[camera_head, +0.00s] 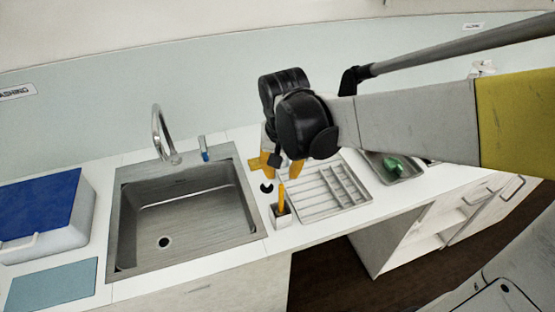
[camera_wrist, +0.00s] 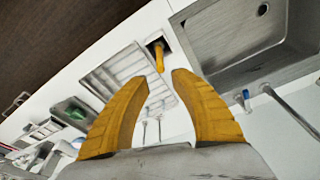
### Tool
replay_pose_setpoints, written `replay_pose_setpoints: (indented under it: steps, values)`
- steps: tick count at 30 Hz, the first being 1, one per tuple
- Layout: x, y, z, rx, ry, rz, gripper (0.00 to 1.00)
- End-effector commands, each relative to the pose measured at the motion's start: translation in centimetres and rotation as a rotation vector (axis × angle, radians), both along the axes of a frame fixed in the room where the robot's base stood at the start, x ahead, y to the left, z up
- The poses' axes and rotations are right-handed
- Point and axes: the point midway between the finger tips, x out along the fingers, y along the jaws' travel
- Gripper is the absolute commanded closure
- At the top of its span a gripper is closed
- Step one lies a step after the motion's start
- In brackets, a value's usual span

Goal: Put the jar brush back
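In the wrist view the handle (camera_wrist: 159,57) rises from the holder's dark opening, beyond my fingertips. My gripper (camera_head: 278,167) hangs above and behind the holder, apart from the handle. In the wrist view my gripper (camera_wrist: 160,77) has its two yellow fingers spread, with nothing held between them.
A white slotted rack (camera_head: 325,190) is right of the holder. A tray with a green item (camera_head: 393,164) is farther right. A blue-lidded box (camera_head: 40,210) stands far left.

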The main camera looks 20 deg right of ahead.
Motion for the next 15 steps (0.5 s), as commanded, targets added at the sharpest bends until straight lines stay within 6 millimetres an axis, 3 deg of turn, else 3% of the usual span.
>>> replay_pose_setpoints:
  steps: [6, 15]
  values:
    - [-5.2, -0.4, 3.8, -0.008, -0.185, 0.156, 0.71]
    - [-10.0, -0.6, 5.1, -0.062, -0.397, 0.315, 0.71]
